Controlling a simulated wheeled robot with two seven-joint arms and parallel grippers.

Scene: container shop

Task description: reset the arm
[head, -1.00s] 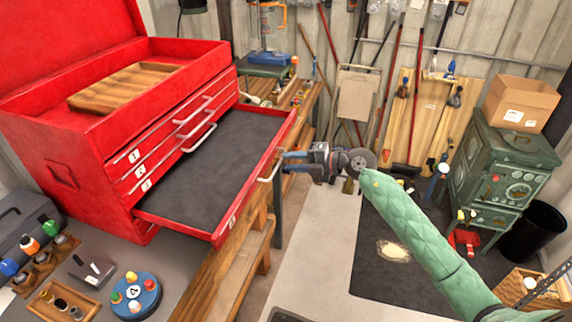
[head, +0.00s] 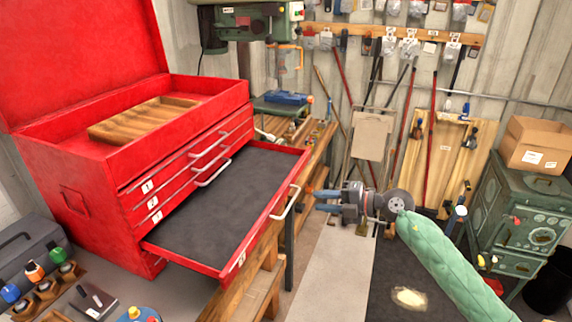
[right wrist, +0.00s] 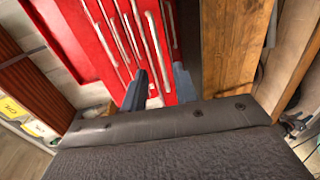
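My right gripper (head: 318,201) is at the end of my green padded arm, just right of the red tool chest (head: 95,180). Its two dark fingers point left and are apart, with nothing between them. In the right wrist view my right gripper (right wrist: 158,85) also shows two separated fingers, with the red chest front and its handles beyond. The chest's lowest drawer (head: 220,205) is pulled out and empty, with a dark liner. Its handle (head: 286,203) is left of my fingertips, seemingly clear of them. My left gripper is not in view.
A wooden tray (head: 143,122) lies in the chest's open top. A green stove (head: 515,220) with a cardboard box (head: 536,147) stands at right. Open floor (head: 330,265) lies below my gripper.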

